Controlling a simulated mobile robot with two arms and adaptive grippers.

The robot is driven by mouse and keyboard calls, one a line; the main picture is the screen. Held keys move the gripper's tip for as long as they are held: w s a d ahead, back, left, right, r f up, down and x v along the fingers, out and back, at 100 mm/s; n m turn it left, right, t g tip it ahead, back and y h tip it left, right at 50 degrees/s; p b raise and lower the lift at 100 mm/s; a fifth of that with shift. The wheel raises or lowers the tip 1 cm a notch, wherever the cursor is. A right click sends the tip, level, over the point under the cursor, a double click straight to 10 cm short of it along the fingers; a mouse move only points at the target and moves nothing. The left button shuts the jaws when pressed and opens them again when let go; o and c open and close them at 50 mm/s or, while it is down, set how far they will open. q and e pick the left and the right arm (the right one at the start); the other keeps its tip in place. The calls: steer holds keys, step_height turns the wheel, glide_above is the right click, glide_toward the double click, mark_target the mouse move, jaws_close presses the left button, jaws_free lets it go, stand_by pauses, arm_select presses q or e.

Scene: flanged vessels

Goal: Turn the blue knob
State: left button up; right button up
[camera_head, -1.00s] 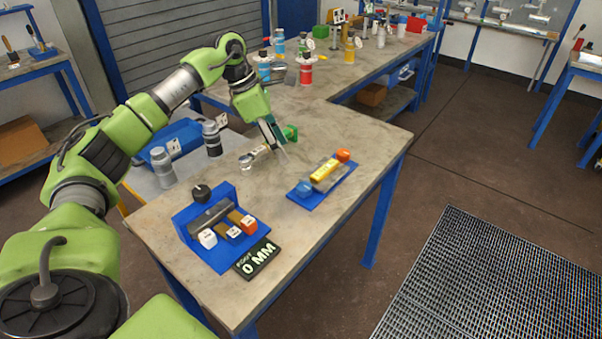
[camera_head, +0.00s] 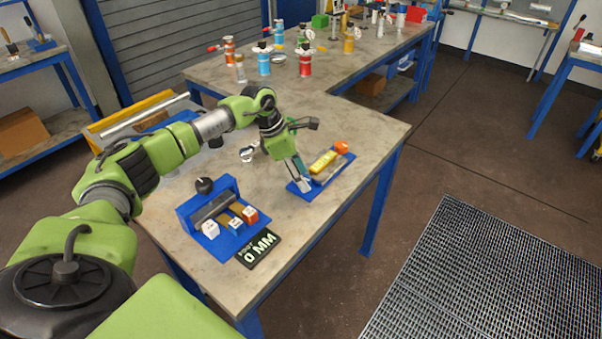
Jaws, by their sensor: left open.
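A blue board (camera_head: 312,194) on the near bench carries a yellow block (camera_head: 322,161) in its middle and an orange knob (camera_head: 341,147) at its far right end. The blue knob at the near left end of this board is hidden behind my left gripper, or too covered to make out. My left gripper (camera_head: 302,186) is open and points down over that near left end. I cannot tell whether its fingers touch the knob. My right gripper is not in view.
A blue fixture (camera_head: 185,213) with a black knob (camera_head: 204,186) and several small blocks stands left of the board. Flanged vessels, such as a red one (camera_head: 305,66), stand on the back bench.

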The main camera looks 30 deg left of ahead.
arm_select(q)
steer(key=shift+c, duration=0.4)
steer(key=c, duration=1)
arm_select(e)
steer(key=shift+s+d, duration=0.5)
arm_select(q)
steer(key=shift+n, duration=0.3)
